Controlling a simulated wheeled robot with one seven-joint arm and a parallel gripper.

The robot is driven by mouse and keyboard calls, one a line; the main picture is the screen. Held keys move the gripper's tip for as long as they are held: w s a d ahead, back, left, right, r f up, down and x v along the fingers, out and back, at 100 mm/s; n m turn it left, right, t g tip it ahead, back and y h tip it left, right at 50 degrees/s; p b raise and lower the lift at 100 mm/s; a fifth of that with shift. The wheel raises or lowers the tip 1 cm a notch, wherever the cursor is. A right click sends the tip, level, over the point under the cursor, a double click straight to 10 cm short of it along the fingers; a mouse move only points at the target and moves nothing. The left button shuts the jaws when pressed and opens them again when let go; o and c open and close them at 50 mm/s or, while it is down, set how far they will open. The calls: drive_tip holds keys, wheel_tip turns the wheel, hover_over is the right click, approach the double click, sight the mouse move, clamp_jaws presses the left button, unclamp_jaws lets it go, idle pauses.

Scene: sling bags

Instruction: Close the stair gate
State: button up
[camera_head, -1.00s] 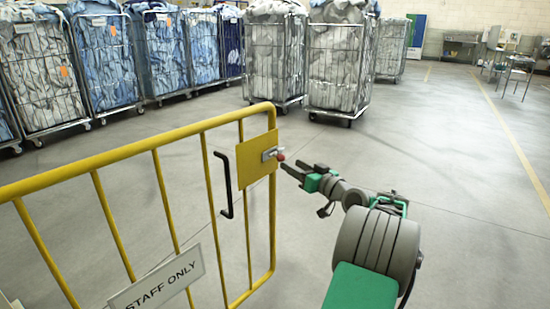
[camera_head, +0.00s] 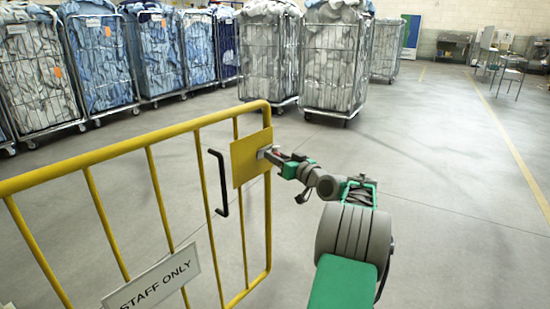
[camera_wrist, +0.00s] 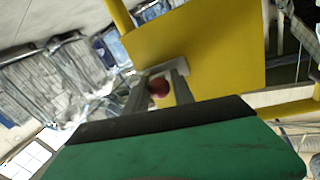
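The yellow stair gate (camera_head: 130,148) stands at the left and front in the head view, with a "STAFF ONLY" sign (camera_head: 152,282) and a black handle (camera_head: 220,185). Its yellow plate (camera_head: 243,162) carries a small metal latch with a red knob. My gripper (camera_head: 273,155) is at this latch and largely hides it in the head view. In the wrist view the red knob (camera_wrist: 158,87) lies between the two fingers of my gripper (camera_wrist: 160,88), in front of the plate (camera_wrist: 215,50). The fingers stand apart; I see no clear grip on the knob.
Wire laundry cages (camera_head: 338,65) full of cloth stand along the back and left. Small tables (camera_head: 508,75) stand far right. The grey floor (camera_head: 440,170) to the right of the gate is clear. No gate post is visible.

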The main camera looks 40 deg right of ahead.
clamp_jaws()
idle(0.9)
